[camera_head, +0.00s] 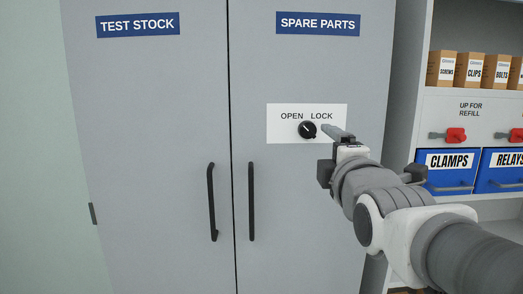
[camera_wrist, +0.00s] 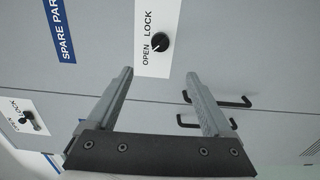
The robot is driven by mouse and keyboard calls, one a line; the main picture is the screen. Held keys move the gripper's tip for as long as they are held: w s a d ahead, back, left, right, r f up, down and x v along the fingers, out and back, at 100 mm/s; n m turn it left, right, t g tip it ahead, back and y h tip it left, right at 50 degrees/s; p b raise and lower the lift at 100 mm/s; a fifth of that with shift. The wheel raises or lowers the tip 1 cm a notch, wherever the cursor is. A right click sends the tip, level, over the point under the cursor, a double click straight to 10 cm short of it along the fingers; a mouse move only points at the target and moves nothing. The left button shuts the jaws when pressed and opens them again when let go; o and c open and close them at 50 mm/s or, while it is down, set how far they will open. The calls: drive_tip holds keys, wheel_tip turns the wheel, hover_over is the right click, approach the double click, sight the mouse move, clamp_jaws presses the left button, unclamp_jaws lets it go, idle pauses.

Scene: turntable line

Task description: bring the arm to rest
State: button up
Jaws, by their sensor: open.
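My gripper (camera_head: 337,133) reaches in from the right in the head view, its fingers beside the dark round knob (camera_head: 307,130) on the cabinet's OPEN/LOCK plate (camera_head: 280,136). In the wrist view my gripper (camera_wrist: 158,75) is open, with two grey fingers wide apart and nothing between them. The knob (camera_wrist: 159,41) shows beyond the fingertips, apart from them. Its white mark points to the OPEN side.
The grey cabinet's TEST STOCK door (camera_head: 145,120) and SPARE PARTS door (camera_head: 300,215) look shut, with black handles (camera_head: 212,202) (camera_head: 251,202) sticking out. At right, a shelf unit holds blue bins (camera_head: 447,187), small boxes (camera_head: 474,69) and red switches (camera_head: 456,135). Left wall is bare.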

drive_tip(key=shift+s, duration=0.35)
drive_tip(key=shift+f, duration=0.1)
drive_tip(key=s+f+m+g, duration=1.2)
drive_tip(key=s+f+m, duration=0.6)
drive_tip(key=f, duration=0.3)
wheel_tip(320, 180, up, 16)
drive_tip(key=p, duration=1.6)
drive_tip(key=shift+s+d+p, duration=0.15)
drive_tip(key=shift+s+p, duration=0.05)
drive_tip(key=shift+p, duration=0.15)
drive_tip(key=shift+f, duration=0.1)
